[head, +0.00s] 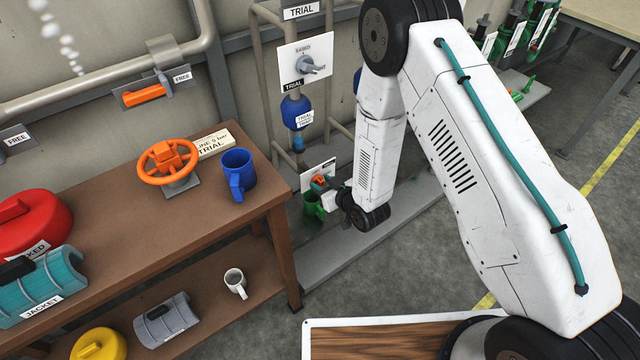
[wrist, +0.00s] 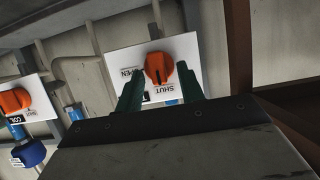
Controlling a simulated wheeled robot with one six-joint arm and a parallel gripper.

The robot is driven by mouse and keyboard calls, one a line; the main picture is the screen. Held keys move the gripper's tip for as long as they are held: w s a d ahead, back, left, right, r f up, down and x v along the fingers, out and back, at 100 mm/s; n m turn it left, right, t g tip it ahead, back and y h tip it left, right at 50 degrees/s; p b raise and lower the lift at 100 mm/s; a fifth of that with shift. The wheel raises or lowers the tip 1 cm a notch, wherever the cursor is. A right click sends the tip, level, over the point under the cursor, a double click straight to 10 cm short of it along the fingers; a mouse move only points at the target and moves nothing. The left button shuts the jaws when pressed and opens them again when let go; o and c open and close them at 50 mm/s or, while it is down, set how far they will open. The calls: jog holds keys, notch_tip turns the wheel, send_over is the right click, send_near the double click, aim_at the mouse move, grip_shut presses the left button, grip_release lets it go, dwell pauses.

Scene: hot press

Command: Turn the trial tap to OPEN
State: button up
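The trial tap is an orange knob (wrist: 159,68) on a white plate (wrist: 186,45) with OPEN and SHUT lettering, seen upside down in the wrist view. Its dark pointer line runs up and down the picture, in line with the SHUT lettering. My gripper (wrist: 160,82) is open, with one dark green finger on each side of the knob. I cannot tell whether either finger touches it. In the head view the tap (head: 318,182) is small and partly hidden by my gripper, low on the trial pipe.
A second orange knob (wrist: 13,101) on its own plate is at the left of the wrist view. A brown bench (head: 120,225) stands to the left, and a rust-brown beam (wrist: 292,60) is at the right of the wrist view.

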jog(key=shift+c, duration=0.4)
jog(key=c, duration=0.6)
jog(key=shift+o, duration=0.5)
jog(key=shift+w+a, duration=0.1)
jog(key=shift+a, duration=0.15)
jog(key=shift+d, duration=0.1)
jog(key=shift+c, duration=0.2)
jog(key=shift+y, duration=0.3)
